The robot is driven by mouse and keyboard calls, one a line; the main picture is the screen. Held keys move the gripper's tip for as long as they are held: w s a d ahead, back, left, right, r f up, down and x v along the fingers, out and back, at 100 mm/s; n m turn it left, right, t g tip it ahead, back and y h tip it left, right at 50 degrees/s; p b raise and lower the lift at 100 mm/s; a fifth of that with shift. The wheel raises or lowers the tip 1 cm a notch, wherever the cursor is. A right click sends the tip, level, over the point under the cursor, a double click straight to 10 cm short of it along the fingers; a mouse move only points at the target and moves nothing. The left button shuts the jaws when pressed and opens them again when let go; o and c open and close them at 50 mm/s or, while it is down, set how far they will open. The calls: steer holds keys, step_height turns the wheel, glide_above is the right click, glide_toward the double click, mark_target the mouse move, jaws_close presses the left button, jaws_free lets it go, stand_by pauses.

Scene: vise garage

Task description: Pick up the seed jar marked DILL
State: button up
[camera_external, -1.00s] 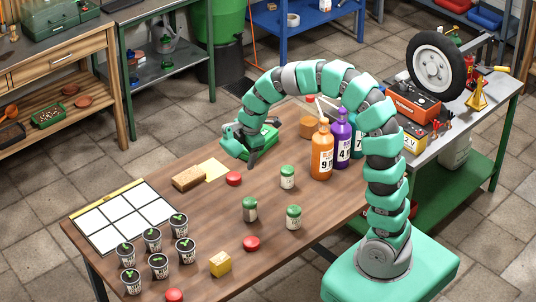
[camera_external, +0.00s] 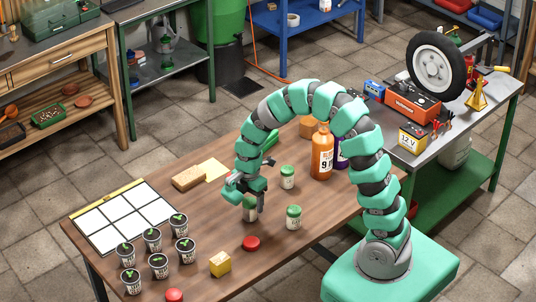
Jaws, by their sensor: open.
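Three small seed jars with green lids stand upright on the wooden table. One jar (camera_external: 249,214) is partly covered by my gripper. A second jar (camera_external: 288,177) stands behind and to the right, and a third jar (camera_external: 293,218) stands to the right. Their labels are too small to read, so I cannot tell which is DILL. My gripper (camera_external: 252,204) is open and points down at the partly covered jar. A finger shows along that jar's right side. I cannot tell whether the fingers touch it.
Red round pieces (camera_external: 251,243), a yellow block (camera_external: 220,263) and several seedling pots (camera_external: 158,265) lie near the front. A white grid tray (camera_external: 122,214) and a sponge (camera_external: 188,178) are at left. An orange bottle (camera_external: 322,154) stands under my arm.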

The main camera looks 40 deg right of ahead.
mark_target(250, 210)
steer(key=shift+w+d+f, duration=0.1)
steer(key=shift+f, duration=1.25)
steer(key=shift+w+d+f, duration=0.1)
steer(key=shift+f, duration=1.2)
steer(key=shift+a, duration=0.1)
steer(key=shift+c, duration=0.4)
steer(key=c, duration=1)
